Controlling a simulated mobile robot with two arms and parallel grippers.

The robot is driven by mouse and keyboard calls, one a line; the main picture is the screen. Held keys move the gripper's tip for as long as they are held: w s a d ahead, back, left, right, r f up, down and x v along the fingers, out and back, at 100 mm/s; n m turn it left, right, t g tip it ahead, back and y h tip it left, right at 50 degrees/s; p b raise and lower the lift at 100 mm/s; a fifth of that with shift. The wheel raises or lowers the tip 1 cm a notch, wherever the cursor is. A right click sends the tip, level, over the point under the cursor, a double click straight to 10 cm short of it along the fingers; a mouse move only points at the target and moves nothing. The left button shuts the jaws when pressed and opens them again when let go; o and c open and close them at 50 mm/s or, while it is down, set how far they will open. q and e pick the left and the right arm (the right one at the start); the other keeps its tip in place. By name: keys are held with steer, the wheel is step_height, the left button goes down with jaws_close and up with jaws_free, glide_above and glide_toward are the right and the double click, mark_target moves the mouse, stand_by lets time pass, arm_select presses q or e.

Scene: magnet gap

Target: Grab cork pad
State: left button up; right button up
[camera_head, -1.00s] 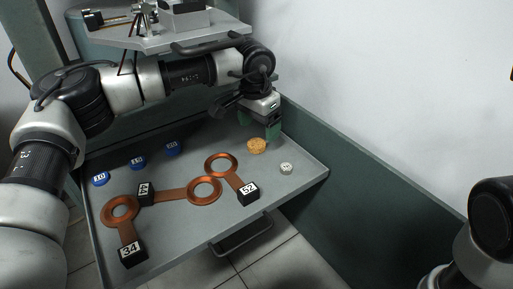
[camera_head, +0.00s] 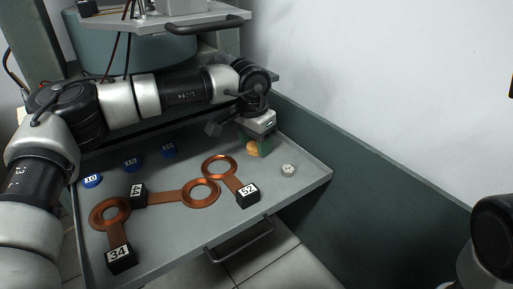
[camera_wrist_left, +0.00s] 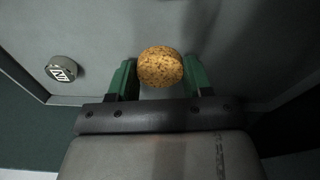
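The cork pad (camera_head: 252,149) is a small round speckled tan disc at the right part of the grey tray, partly hidden by a finger in the head view. My left gripper (camera_head: 257,148) reaches down over it with green fingers. In the left wrist view, the cork pad (camera_wrist_left: 160,68) sits between the two fingertips of the left gripper (camera_wrist_left: 161,80), and both fingers appear to touch its sides. I cannot tell whether it is clear of the tray. The right gripper is not in view; only a dark part of my right arm shows at the right edge.
A small white-grey puck (camera_head: 288,169) lies right of the cork. Three blue discs (camera_head: 130,165) lie at the tray's back left. Copper rings (camera_head: 201,193) with black numbered blocks (camera_head: 247,195) lie in front.

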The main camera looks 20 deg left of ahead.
arm_select(q)
steer(key=shift+c, duration=1)
